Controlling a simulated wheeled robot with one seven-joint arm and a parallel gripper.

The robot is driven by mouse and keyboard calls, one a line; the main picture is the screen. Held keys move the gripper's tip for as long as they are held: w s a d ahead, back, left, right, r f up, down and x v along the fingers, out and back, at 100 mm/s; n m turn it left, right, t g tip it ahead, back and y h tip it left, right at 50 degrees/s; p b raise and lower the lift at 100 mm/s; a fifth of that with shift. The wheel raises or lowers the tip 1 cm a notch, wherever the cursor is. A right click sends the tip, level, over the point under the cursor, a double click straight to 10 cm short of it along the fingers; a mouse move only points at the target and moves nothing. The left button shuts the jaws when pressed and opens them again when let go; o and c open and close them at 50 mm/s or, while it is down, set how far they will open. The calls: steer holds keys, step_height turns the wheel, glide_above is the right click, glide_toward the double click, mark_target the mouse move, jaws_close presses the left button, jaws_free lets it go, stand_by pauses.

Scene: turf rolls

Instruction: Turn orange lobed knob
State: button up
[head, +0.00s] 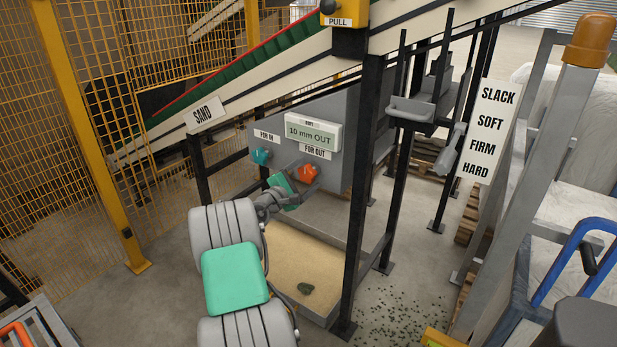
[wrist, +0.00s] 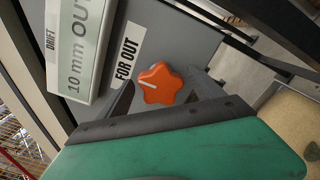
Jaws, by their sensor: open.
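The orange lobed knob (head: 307,173) is on the grey panel, under the "FOR OUT" label (head: 315,152). In the wrist view the knob (wrist: 160,86) shows several rounded lobes and a white pointer line toward the left. My gripper (head: 299,187) is open and close in front of the knob. In the wrist view its dark fingers (wrist: 164,92) appear on either side of the knob, with gaps visible. Whether the fingertips reach past the knob's face is unclear. The display (head: 312,132) above reads "10 mm OUT".
A teal knob (head: 261,156) sits to the left under "FOR IN". A black post (head: 364,180) stands right of the panel. A sand-filled tray (head: 300,262) lies below. A sloping conveyor (head: 230,85) passes above, and a yellow-framed mesh fence (head: 95,130) is at left.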

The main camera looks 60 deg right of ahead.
steer(key=shift+s+d, duration=0.1)
steer(key=shift+d, duration=0.8)
steer(key=shift+c, duration=0.3)
steer(key=c, duration=1.3)
